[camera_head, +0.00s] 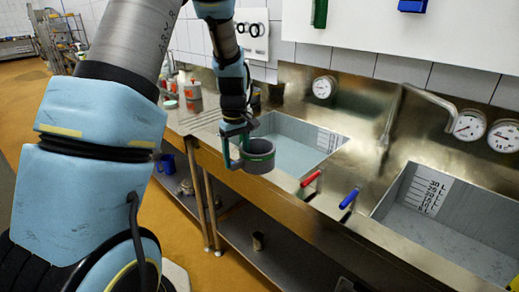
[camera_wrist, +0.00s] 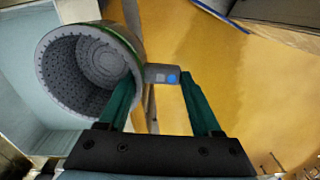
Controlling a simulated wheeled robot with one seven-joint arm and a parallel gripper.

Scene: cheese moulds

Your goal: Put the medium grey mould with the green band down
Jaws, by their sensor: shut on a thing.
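The medium grey mould (camera_head: 258,149) with a green band is in my gripper (camera_head: 229,147), in front of the left basin in the head view. In the wrist view the mould (camera_wrist: 62,72) shows its open mouth and perforated inside; it looks empty. A grey tab (camera_wrist: 162,74) with a blue dot sticks out from its side, between the green fingers of my gripper (camera_wrist: 160,85). The mould appears held up over the counter's front edge, with the floor and part of the basin behind it. Its underside is hidden, so the gap below it cannot be told.
The left basin (camera_head: 324,161) holds pale liquid; the right basin (camera_head: 395,211) looks empty. A red-handled (camera_head: 311,178) and a blue-handled valve (camera_head: 350,197) stick out at the counter's front. White and red containers (camera_head: 192,91) stand on the counter at the left. A lower shelf (camera_head: 285,247) runs underneath.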

